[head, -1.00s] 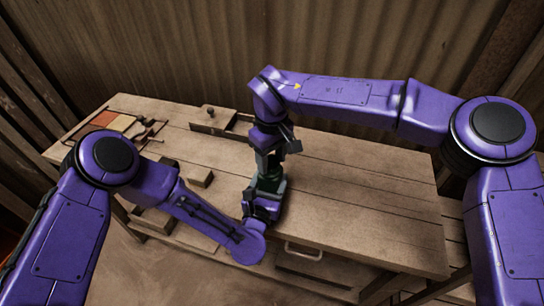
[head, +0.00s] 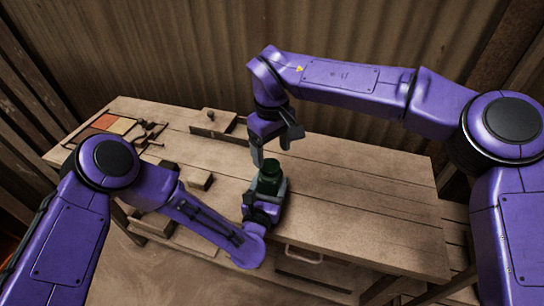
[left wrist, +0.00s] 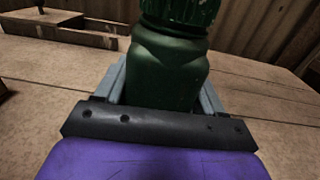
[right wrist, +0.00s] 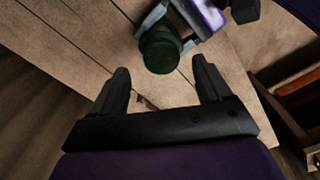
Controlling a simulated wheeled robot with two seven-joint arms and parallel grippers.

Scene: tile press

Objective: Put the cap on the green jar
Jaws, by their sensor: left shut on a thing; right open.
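The green jar (left wrist: 170,72) stands upright at the table's near edge, between the fingers of my left gripper (left wrist: 162,92), which is shut on it. In the head view the jar (head: 267,184) shows just above my left gripper (head: 265,196). A dark green ribbed cap (left wrist: 180,10) sits on the jar's mouth, cut off by the top of the left wrist view. Its round top (right wrist: 159,49) shows in the right wrist view. How tightly it sits cannot be told. My right gripper (head: 274,150) is open and empty above the cap, apart from it; its spread fingers (right wrist: 160,72) hold nothing.
A wooden block with a knob (head: 213,122) stands at the back of the table. A tray of coloured tiles (head: 112,124) lies at the far left. The table's right side (head: 370,205) is clear.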

